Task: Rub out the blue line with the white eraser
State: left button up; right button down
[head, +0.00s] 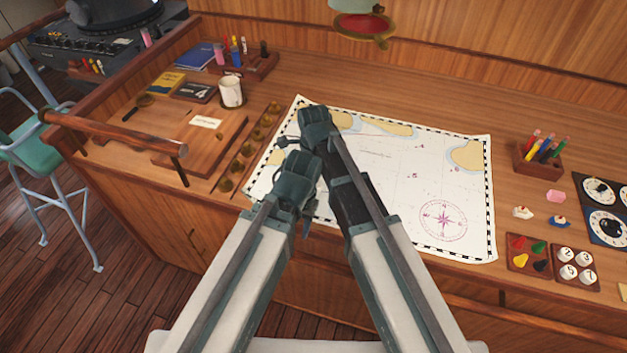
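A white nautical chart (395,190) with a black-and-white border lies on the wooden desk. It carries tan land shapes and a purple compass rose (443,220). I cannot make out a blue line on it; my arms cover its left part. I cannot pick out a white eraser either. My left gripper (298,160) is over the chart's left part. My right gripper (314,117) is just beyond it, over the chart's upper left. The two are close together and overlap in the picture. Their fingertips are hidden, so neither opening nor anything held shows.
Left are a white mug (231,91), books (166,82) and a wooden rail (115,134). The desk behind the chart is clear.

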jog(key=shift+f+b, duration=0.4)
dwell(0.6)
jog(key=shift+d, duration=0.15)
dwell(1.4)
jog(key=shift+s+d, duration=0.1)
jog(key=shift+d, duration=0.9)
jog(key=shift+d, duration=1.2)
jog(key=shift+d, duration=0.1)
jog(key=shift+s+d, duration=0.1)
jog(key=shift+d, duration=1)
jog(key=shift+s+d, duration=0.1)
jog(key=shift+d, duration=1)
